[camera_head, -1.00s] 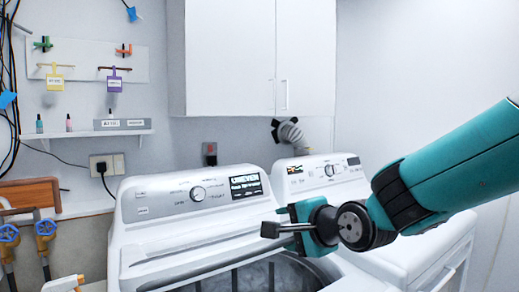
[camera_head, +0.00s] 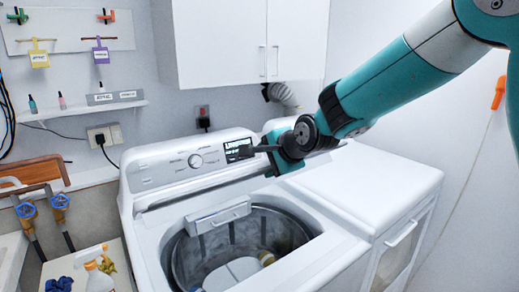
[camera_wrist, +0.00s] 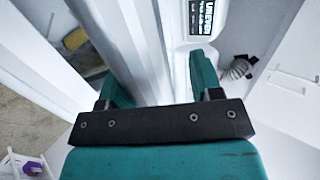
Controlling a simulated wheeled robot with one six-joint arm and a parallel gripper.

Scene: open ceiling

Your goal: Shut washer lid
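The top-load washer (camera_head: 150,235) stands in the middle of the head view with its drum (camera_head: 188,262) uncovered. Its pale lid (camera_head: 195,192) looks raised at the back, just in front of the control panel, and shows as a narrow, steep panel. My gripper (camera_head: 266,160) is at the right end of this panel, pointing left. In the wrist view my gripper (camera_wrist: 160,82) has its two teal fingers spread wide apart. A long whitish surface runs into the gap between them; I cannot tell whether either finger touches it.
A second white machine (camera_head: 390,180) stands close on the right. A wall cabinet (camera_head: 235,45) hangs above. Blue-handled taps (camera_head: 60,205) and a spray bottle (camera_head: 98,275) are at the left. A hose (camera_head: 285,95) leaves the back wall.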

